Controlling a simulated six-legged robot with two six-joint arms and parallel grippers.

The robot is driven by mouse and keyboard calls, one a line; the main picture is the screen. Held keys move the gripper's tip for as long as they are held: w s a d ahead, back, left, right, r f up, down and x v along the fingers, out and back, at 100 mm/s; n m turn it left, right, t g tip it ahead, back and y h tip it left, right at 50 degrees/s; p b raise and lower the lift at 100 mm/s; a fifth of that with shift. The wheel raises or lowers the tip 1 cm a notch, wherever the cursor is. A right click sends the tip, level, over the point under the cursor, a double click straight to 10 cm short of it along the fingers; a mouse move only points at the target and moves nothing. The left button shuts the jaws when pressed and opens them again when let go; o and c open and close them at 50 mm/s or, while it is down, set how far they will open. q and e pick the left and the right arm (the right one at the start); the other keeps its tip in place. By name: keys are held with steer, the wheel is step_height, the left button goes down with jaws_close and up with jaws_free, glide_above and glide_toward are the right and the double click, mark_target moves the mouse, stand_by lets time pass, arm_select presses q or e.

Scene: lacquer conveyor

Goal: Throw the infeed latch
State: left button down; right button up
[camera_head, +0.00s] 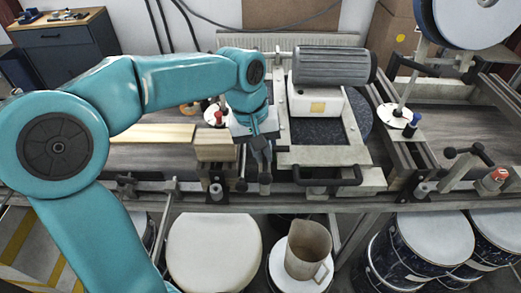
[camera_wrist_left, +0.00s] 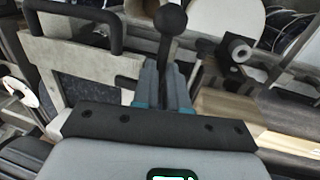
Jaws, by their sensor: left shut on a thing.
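The latch lever with a round black ball knob (camera_wrist_left: 170,20) stands up between my left gripper's fingers (camera_wrist_left: 166,85) in the left wrist view. The fingers are shut on its shaft below the knob. In the head view my left gripper (camera_head: 262,160) points down at the front rail, between the wooden blocks and the pale machine frame. There the gripper mostly hides the latch. My right gripper is in neither view.
A pale frame (camera_head: 283,157) with a black handle (camera_head: 328,181) and a grey motor (camera_head: 331,65) stands just right of the gripper. Boards (camera_head: 152,133) lie to its left. Drums (camera_head: 419,246) and a beige jug (camera_head: 308,250) are below the rail.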

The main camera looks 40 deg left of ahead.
arm_select(q)
steer(key=shift+f, duration=0.1)
stand_by(0.4)
steer(key=c, duration=1.2)
jaws_free()
steer(key=shift+w, duration=0.15)
steer(key=shift+o, duration=0.2)
step_height(320, 180, up, 16)
steer(key=s+a+p, duration=0.1)
steer(key=s+a, duration=0.1)
steer(key=shift+a, duration=0.2)
steer(key=shift+s+d, duration=0.1)
steer(key=shift+s, duration=0.05)
